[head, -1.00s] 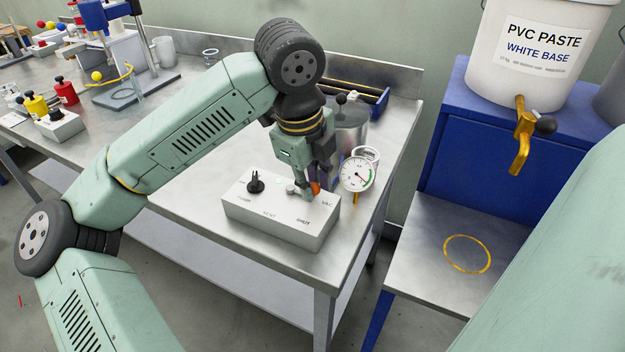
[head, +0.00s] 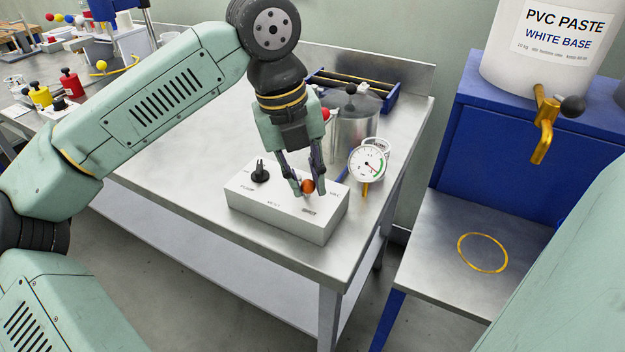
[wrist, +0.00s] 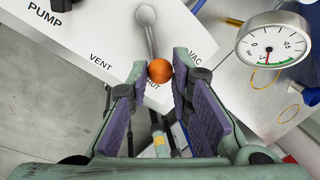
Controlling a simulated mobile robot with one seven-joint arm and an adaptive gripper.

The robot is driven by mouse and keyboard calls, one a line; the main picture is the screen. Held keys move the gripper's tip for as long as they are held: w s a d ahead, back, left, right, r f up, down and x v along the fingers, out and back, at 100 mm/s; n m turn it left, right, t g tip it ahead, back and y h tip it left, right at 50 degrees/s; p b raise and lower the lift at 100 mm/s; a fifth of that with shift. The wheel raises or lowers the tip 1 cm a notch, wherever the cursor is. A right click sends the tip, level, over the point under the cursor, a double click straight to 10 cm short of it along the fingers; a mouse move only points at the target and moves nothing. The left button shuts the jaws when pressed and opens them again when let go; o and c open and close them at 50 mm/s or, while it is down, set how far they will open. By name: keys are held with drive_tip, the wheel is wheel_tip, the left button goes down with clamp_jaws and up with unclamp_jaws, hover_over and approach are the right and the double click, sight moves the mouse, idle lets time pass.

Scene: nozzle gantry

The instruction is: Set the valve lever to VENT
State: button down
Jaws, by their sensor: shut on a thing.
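The valve lever (wrist: 150,40) is a grey arm on top of a white valve box (head: 280,216), ending in an orange ball knob (wrist: 160,71). In the wrist view the lever points towards the SHUT label, with VENT on its left and VAC on its right. My gripper (head: 305,191) reaches down over the box from above. Its fingers are closed around the orange knob, which also shows in the head view (head: 307,186). The lever's arm is mostly hidden by the fingers in the head view.
A black knob (head: 260,172) stands on the box near PUMP. The steel table (head: 170,185) is clear left of the box.

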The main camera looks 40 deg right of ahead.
sight(284, 200)
drive_tip(key=m, duration=0.2)
drive_tip(key=w+a+m, duration=0.1)
drive_tip(key=a+m, duration=0.1)
drive_tip(key=m, duration=0.1)
drive_tip(key=shift+w+m+g+y, duration=0.2)
drive_tip(key=shift+m+g+y, duration=0.1)
drive_tip(key=shift+g, duration=0.1)
drive_tip(key=shift+w+a+m+y, duration=0.15)
drive_tip(key=shift+w+m, duration=0.15)
drive_tip(key=shift+m, duration=0.55)
drive_tip(key=shift+w+a+m+y, duration=0.2)
drive_tip(key=shift+w+m, duration=0.1)
drive_tip(key=shift+m, duration=0.5)
drive_tip(key=shift+w+a+m+y, duration=0.15)
drive_tip(key=shift+w+m, duration=0.15)
drive_tip(key=shift+m, duration=0.55)
drive_tip(key=c, duration=1.4)
unclamp_jaws()
drive_tip(key=shift+c, duration=0.2)
drive_tip(key=shift+r, duration=0.15)
wheel_tip(284, 200, up, 12)
drive_tip(key=w, duration=0.2)
drive_tip(key=shift+w+a+f, duration=0.15)
drive_tip(key=shift+a+f, duration=0.05)
